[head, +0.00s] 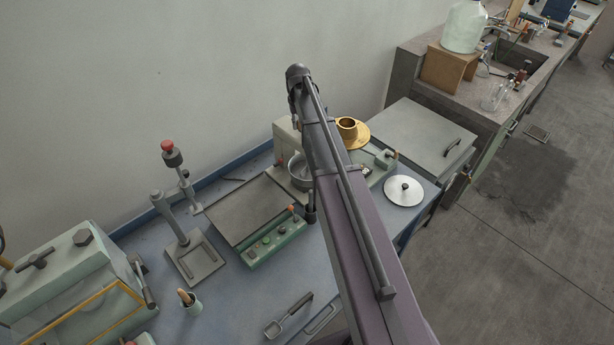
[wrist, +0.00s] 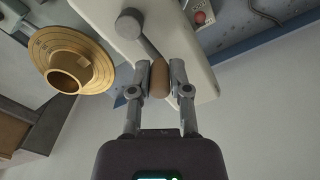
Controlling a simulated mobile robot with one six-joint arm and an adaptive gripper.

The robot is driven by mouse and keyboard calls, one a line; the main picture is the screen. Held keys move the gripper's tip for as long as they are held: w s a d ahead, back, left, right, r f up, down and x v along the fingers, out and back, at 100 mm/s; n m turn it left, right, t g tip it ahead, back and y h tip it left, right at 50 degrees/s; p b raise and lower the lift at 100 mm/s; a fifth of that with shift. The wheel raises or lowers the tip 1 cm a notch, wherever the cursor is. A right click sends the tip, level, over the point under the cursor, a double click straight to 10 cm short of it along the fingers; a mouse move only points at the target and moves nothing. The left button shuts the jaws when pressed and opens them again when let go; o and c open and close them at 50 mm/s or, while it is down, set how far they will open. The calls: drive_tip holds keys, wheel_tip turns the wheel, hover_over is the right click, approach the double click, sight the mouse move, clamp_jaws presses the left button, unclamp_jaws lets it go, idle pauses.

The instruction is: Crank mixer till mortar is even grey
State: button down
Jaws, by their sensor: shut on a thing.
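The mixer (head: 286,140) is a cream housing behind my arm in the head view, with a grey metal bowl (head: 299,176) at its front. My arm hides part of both, and I cannot tell the colour of any mortar in the bowl. In the wrist view the mixer's pale housing (wrist: 187,38) carries a grey crank hub (wrist: 130,23) with a thin crank arm running to a brown knob (wrist: 159,85). My gripper (wrist: 159,78) is shut on this knob, one finger on each side. The head view does not show the fingers clearly.
A brass ring with a cup (head: 361,134) stands right of my arm, also in the wrist view (wrist: 98,72). A white round lid (head: 404,192) lies right of my arm. A green control box (head: 272,243), a stand (head: 192,258) and a scoop (head: 288,316) are on the left.

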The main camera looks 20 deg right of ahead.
drive_tip(key=shift+s, duration=0.15)
drive_tip(key=shift+w+d, duration=0.25)
drive_tip(key=shift+d, duration=0.45)
drive_tip(key=c, duration=0.5)
unclamp_jaws()
drive_tip(key=shift+a, duration=0.1)
wheel_tip(320, 180, up, 7)
drive_tip(key=p, duration=0.7)
drive_tip(key=shift+w, duration=0.1)
